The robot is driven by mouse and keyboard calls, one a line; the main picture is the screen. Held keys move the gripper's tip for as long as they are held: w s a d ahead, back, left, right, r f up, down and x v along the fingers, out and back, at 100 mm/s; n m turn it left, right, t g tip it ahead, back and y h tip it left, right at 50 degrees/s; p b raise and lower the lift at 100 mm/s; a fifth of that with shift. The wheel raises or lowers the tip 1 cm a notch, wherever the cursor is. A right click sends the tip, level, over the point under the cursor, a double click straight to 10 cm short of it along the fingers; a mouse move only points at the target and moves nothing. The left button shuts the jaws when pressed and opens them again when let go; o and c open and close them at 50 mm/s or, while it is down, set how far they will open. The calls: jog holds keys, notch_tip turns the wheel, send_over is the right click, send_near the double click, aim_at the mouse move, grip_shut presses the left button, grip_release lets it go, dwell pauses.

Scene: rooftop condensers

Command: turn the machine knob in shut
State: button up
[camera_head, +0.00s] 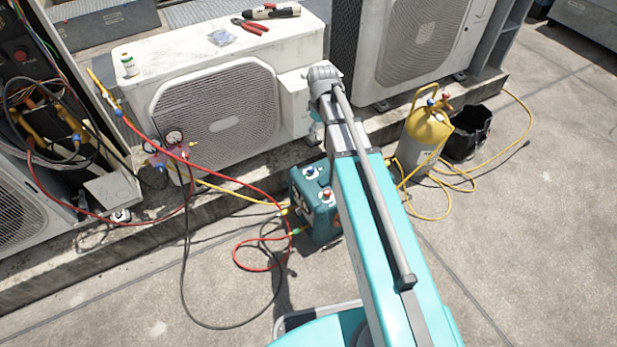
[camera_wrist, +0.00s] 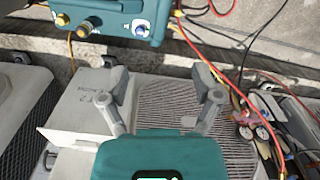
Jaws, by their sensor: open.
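The teal machine (camera_head: 318,222) stands on the ground in front of the condenser ledge. A blue knob (camera_head: 311,171) and a red knob (camera_head: 326,194) show on its top; I cannot read which is marked in. In the wrist view the machine (camera_wrist: 115,8) is at the top edge, with the blue knob (camera_wrist: 137,27) on its near face. My gripper (camera_wrist: 162,84) is open and empty, its fingers spread apart and well short of the machine in the picture. In the head view my gripper is hidden behind my arm.
Red and yellow hoses (camera_head: 245,197) run from a gauge manifold (camera_head: 172,150) to the machine. A white condenser (camera_head: 215,110) stands behind. A yellow cylinder (camera_head: 425,130) and a black bucket (camera_head: 468,135) are to the right. The concrete floor at lower right is clear.

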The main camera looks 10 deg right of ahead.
aim_at(311, 169)
jog(key=w+f+n+b, duration=0.3)
jog(key=w+f+b, duration=0.4)
jog(key=f+b, duration=0.3)
jog(key=w+f+n+b, duration=0.3)
jog(key=w+f+b, duration=0.4)
jog(key=f+b, duration=0.4)
jog(key=shift+w+f, duration=0.2)
jog(key=shift+f, duration=0.55)
notch_tip(311, 169, down, 14)
jog(key=b, duration=1.3)
jog(key=shift+r+b, duration=0.15)
jog(key=shift+b, duration=0.2)
